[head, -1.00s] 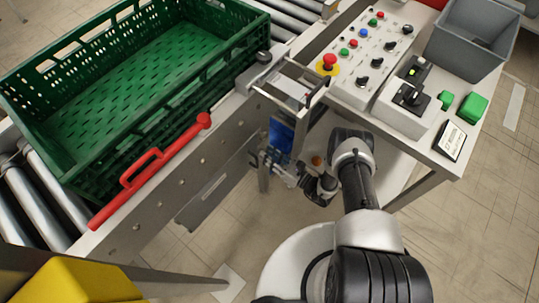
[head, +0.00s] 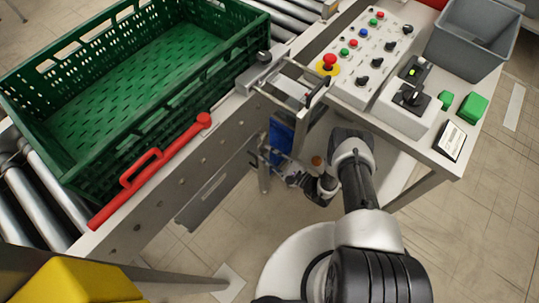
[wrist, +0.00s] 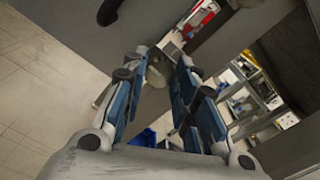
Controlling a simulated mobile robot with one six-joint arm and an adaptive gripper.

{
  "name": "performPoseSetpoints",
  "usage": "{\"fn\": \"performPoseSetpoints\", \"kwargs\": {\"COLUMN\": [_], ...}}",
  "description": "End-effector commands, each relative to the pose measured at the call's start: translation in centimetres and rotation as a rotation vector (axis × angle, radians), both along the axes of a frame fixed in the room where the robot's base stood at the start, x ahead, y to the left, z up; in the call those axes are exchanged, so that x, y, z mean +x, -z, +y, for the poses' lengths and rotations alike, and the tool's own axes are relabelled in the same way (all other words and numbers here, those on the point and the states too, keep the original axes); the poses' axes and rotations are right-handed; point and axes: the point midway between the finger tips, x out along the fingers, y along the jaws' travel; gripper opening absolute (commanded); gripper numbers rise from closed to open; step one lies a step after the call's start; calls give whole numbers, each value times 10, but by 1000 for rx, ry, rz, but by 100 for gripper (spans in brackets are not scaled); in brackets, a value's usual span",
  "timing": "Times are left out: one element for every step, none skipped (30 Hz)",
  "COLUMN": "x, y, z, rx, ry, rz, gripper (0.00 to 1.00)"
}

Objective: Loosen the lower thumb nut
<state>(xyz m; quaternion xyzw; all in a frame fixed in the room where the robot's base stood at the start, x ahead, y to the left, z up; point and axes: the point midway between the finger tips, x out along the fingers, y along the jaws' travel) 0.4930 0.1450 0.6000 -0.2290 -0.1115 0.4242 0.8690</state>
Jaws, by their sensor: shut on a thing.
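My gripper (wrist: 164,64) reaches low beside the conveyor, below the bracket at its end. It also shows small in the head view (head: 268,156). Its two blue-padded fingers are closed in on a small part at their tips, in front of a grey post. This part appears to be the lower thumb nut, but the fingers hide most of it and I cannot make out its shape. A blue part (head: 282,140) hangs just above my gripper, under the metal bracket (head: 285,82) with two rods.
A green crate (head: 70,160) sits on the roller conveyor, with a red handle (head: 150,165) along the side rail. A control panel (head: 366,50) and a grey bin (head: 470,42) stand on the table at right. A table leg (head: 410,188) is near my arm.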

Motion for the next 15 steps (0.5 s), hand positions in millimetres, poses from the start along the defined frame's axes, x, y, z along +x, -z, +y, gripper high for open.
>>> {"fn": "performPoseSetpoints", "kwargs": {"x": [0,0,0,0,0,0,0,0,0,0,0,0,0,0,0], "y": [0,0,0,0,0,0,0,0,0,0,0,0,0,0,0], "z": [0,0,0,0,0,0,0,0,0,0,0,0,0,0,0], "rx": [-10,-16,-22,-28,-32,-36,-38,-41,-43,-44,-45,-46,-47,-47,-47], "ry": [-1,0,0,-1,-1,-1,-1,-1,-1,-1,-1,-1,-1,-1,-1], "rz": [-15,-22,-31,-37,-42,-47,-50,-53,-57,-58,-60,-60,-61,-61,-61], "gripper": [3,3,3,3,3,3,3,3,3,3,3,3,3,3,3]}}
